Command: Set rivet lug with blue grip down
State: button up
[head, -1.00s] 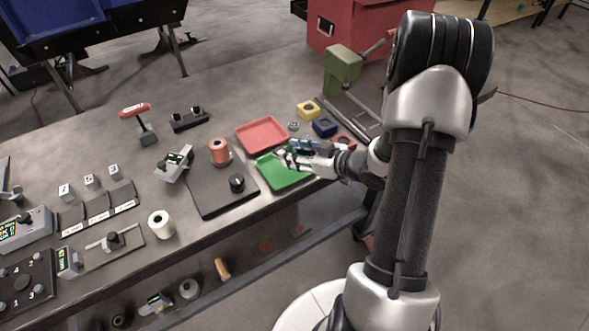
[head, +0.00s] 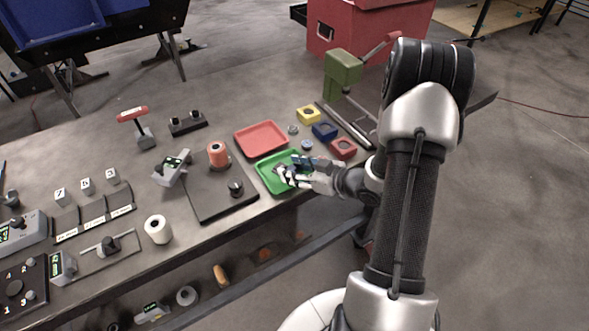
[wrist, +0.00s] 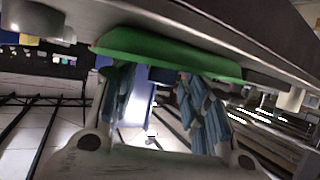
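My gripper (head: 288,174) is over the green tray (head: 264,179), low and near its right side. In the wrist view my gripper (wrist: 158,88) has its two blue-padded fingers well apart, with floor and a bluish background showing between them. The fingertips reach up to the green tray's edge (wrist: 170,52) in that view. I see no held piece between the fingers. A small grey shape (head: 279,168) lies at the fingertips in the tray; I cannot tell whether it is the rivet lug. A small bluish-grey round piece (head: 307,145) sits on the table behind my gripper.
A red tray (head: 261,138) lies behind the green one. Yellow (head: 308,115), dark blue (head: 324,131) and red (head: 344,148) blocks stand to the right, near a green press (head: 343,70). A dark plate (head: 213,200) with an orange spool (head: 218,155) is at left.

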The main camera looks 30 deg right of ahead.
jog(key=shift+r, duration=0.2)
jog(key=shift+s+d+r+p, duration=0.1)
jog(key=shift+s+r+p, duration=0.05)
jog(key=shift+s+p, duration=0.15)
jog(key=p+v, duration=0.3)
jog(key=v, duration=0.8)
jog(key=shift+s, duration=0.15)
jog(key=shift+r, duration=0.1)
